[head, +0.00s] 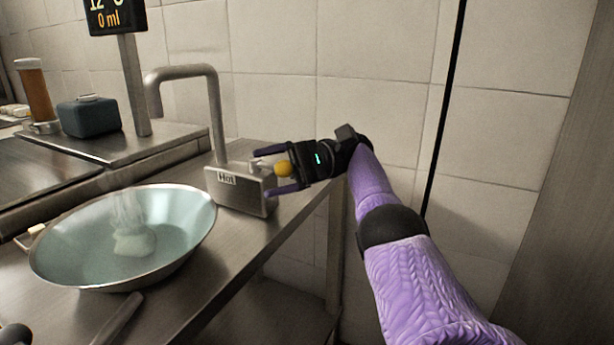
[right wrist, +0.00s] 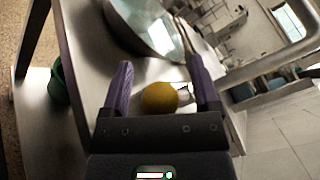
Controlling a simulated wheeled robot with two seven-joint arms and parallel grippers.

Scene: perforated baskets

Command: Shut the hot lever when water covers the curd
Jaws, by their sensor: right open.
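The hot tap (head: 215,105) has a steel box marked "Hot" (head: 227,178) and a lever with a yellow ball knob (head: 284,169). My right gripper (head: 264,172) is open, its purple fingers on either side of the knob. In the right wrist view the knob (right wrist: 159,97) sits between the spread fingers, near the palm; contact is unclear. A wide pan (head: 190,243) below the spout holds pale blue-green water (head: 80,240). White curd (head: 135,241) shows in its middle under pale wisps; whether water fully covers it is unclear.
A dark display (head: 115,18) on a post reads "0 ml" below a partly cut-off temperature. A dark blue box (head: 89,117) and a brown cylinder (head: 34,88) stand on the raised steel surface at left. A tiled wall (head: 385,40) is behind the tap.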

